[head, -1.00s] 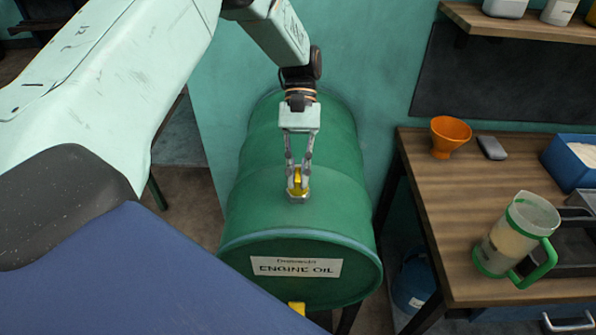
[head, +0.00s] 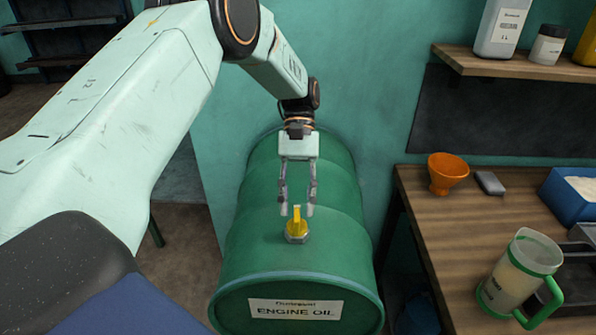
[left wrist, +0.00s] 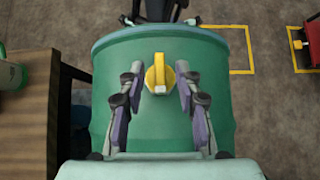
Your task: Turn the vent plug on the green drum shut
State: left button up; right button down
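The green drum (head: 262,258) lies on its side, with an ENGINE OIL label on its near end. The vent plug (head: 297,229) is yellow, on a grey metal base on the drum's top. In the left wrist view, its yellow grip bar (left wrist: 159,72) runs lengthwise along the drum. My left gripper (head: 297,211) points down just above the plug. Its fingers are spread on either side of the bar, with gaps on both sides in the left wrist view (left wrist: 156,92). It holds nothing. My right gripper is in neither view.
A wooden bench (head: 440,220) stands to the right with an orange funnel (head: 447,174), a green-handled jug (head: 517,270) and a blue bin (head: 573,195). A shelf (head: 520,68) with bottles hangs above it. The teal wall is close behind the drum.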

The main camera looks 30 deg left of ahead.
pick_arm(q)
jog(key=v, duration=0.9)
jog(key=shift+w+r, duration=0.25)
jog(key=shift+s+a, duration=0.1)
jog(key=shift+a, duration=0.05)
